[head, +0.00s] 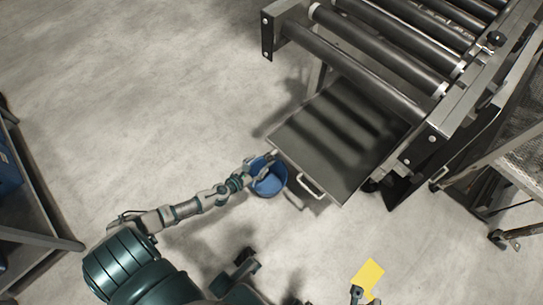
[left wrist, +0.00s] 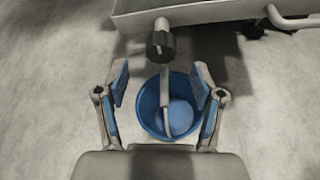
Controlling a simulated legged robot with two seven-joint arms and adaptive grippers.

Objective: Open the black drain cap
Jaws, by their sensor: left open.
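The black drain cap (left wrist: 163,43) is a dark ribbed knob on a short pale fitting below the tray edge, in the upper middle of the left wrist view. A grey spout or lever hangs from it over the blue bucket (left wrist: 152,112). My left gripper (left wrist: 160,86) is open and empty, its blue-padded fingers apart on either side of the spout, short of the cap. In the head view, my left gripper (head: 262,161) is at the bucket (head: 270,180), by the tray corner; the cap is too small to make out there. My right gripper (head: 359,295) shows only partly at the bottom edge.
The grey tray (head: 310,150) with a white handle (head: 311,188) lies under the roller conveyor (head: 385,55). A yellow piece (head: 369,274) is by my right gripper; I cannot tell if it is held. A shelf (head: 40,205) stands at left. Floor around the bucket is clear.

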